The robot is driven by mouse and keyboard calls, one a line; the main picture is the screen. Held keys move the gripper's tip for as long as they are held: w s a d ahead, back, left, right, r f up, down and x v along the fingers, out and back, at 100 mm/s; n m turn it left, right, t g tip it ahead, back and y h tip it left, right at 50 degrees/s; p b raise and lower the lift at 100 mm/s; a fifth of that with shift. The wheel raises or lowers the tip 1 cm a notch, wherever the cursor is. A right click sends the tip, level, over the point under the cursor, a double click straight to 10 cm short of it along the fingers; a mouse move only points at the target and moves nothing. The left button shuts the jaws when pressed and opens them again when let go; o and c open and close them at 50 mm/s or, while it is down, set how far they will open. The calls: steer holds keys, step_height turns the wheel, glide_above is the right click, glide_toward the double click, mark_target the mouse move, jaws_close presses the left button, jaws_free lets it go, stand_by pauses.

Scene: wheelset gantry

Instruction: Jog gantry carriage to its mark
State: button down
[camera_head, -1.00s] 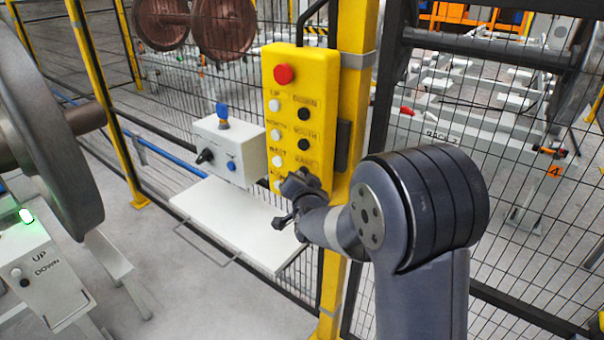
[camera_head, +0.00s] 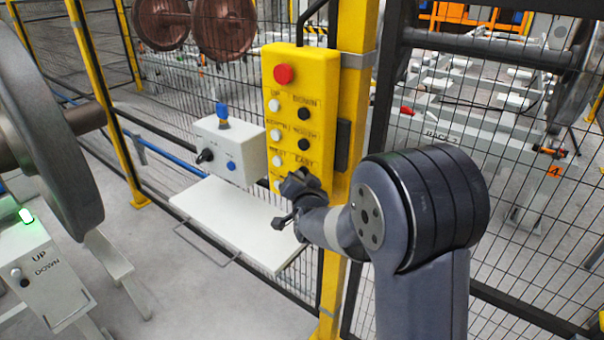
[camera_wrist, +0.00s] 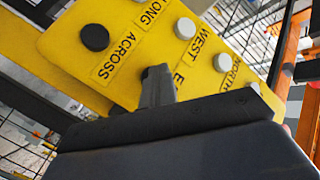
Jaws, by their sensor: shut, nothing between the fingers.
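The yellow push-button pendant (camera_head: 289,110) hangs on a yellow post, with a red button on top and rows of white and black buttons labelled UP, DOWN, NORTH, SOUTH, WEST and EAST. My gripper (camera_head: 290,183) is at its lower right part. In the wrist view, the closed fingers (camera_wrist: 158,78) stand over the pendant face by a label starting with E. They hide the button there; I cannot tell whether they touch it. The white WEST button (camera_wrist: 185,28) and the black ACROSS button (camera_wrist: 95,37) show. I cannot make out the gantry carriage or its mark.
A white control box (camera_head: 230,150) and white shelf (camera_head: 235,225) are left of the pendant. Mesh fence (camera_head: 480,210) stands behind. A large grey wheelset (camera_head: 50,130) and an UP/DOWN box (camera_head: 40,275) are at left; copper-coloured wheels (camera_head: 222,28) show beyond the fence.

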steer(key=shift+s+a, duration=0.5)
steer(key=shift+s, duration=0.1)
steer(key=shift+s, duration=0.1)
steer(key=s+a, duration=0.1)
steer(key=s, duration=0.1)
steer(key=s+a, duration=0.1)
steer(key=a, duration=0.1)
steer(key=shift+s, duration=0.4)
stand_by(1.3)
steer(key=p, duration=0.1)
steer(key=w+d+p, duration=0.1)
steer(key=p, duration=0.1)
steer(key=shift+w+r, duration=0.25)
steer(key=shift+p, duration=0.4)
